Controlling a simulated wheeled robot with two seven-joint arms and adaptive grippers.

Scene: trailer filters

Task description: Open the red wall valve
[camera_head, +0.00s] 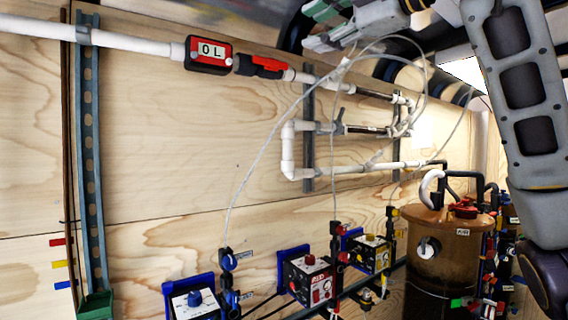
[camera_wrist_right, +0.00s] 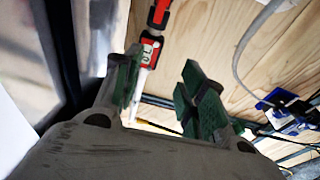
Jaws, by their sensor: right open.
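The red wall valve (camera_head: 264,66) sits on the white pipe high on the plywood wall, just right of a red and black meter marked "0 L" (camera_head: 208,54). Its red handle lies roughly along the pipe. In the right wrist view the red valve (camera_wrist_right: 159,14) is at the top, with the meter (camera_wrist_right: 148,50) below it, partly behind a finger. My right gripper (camera_head: 320,27) is open and empty, to the right of the valve and apart from it. Its green-tipped fingers (camera_wrist_right: 165,88) also show in the wrist view. My left gripper is not in view.
White pipes (camera_head: 290,150) and thin pale hoses run right of and below the valve. A brown tank (camera_head: 450,245) stands at lower right. Small control boxes (camera_head: 308,281) line the bottom. A blue-grey metal strut (camera_head: 90,150) is at left. The wall below the meter is clear.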

